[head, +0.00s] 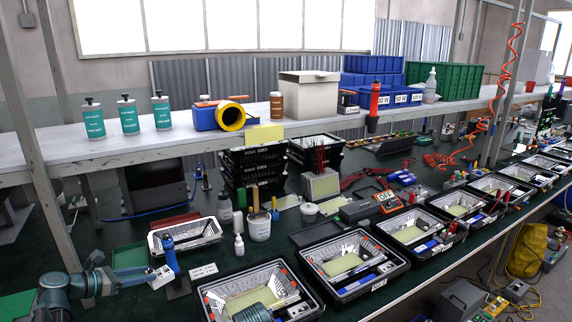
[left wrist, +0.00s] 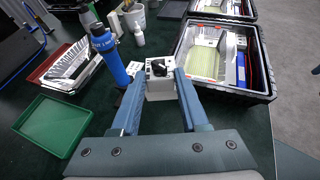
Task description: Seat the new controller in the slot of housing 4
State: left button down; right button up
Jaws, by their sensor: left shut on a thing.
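My left gripper (head: 150,276) is at the lower left of the head view, above the dark green bench top. It is shut on a small white block with a black part on top, which looks like the controller (left wrist: 158,70); this block also shows in the head view (head: 162,277). The nearest open housing (head: 206,309) is to the right of it, a black case with a pale panel inside. A second housing (head: 398,272) follows, then several more in a row to the right. I cannot read which is number 4, and no slot is clear.
A blue bottle (left wrist: 112,62) stands close to the left gripper's fingers. A white tub (head: 259,229) and small bottle (head: 239,246) stand behind. A rounded teal part of mine overlaps the nearest housing.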

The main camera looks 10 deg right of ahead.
aim_at(157, 284)
pick_arm(q)
jog(key=shift+t, duration=0.3)
jog(key=s+d, duration=0.4)
jog(key=d, duration=0.1)
jog(key=shift+s+f, duration=0.15)
jog(key=shift+s, duration=0.05)
notch_tip(157, 284, down, 14)
jog(key=b, duration=1.3)
jog(key=shift+r+b, duration=0.2)
jog(key=shift+b, duration=0.2)
jog(key=shift+f, duration=0.1)
notch_tip(157, 284, down, 4)
jog(key=b, duration=0.4)
jog(key=shift+f, duration=0.1)
jog(key=shift+f+b, duration=0.1)
jog(key=shift+b, duration=0.2)
jog(key=shift+f, duration=0.15)
jog(key=shift+c, duration=2.1)
grip_release()
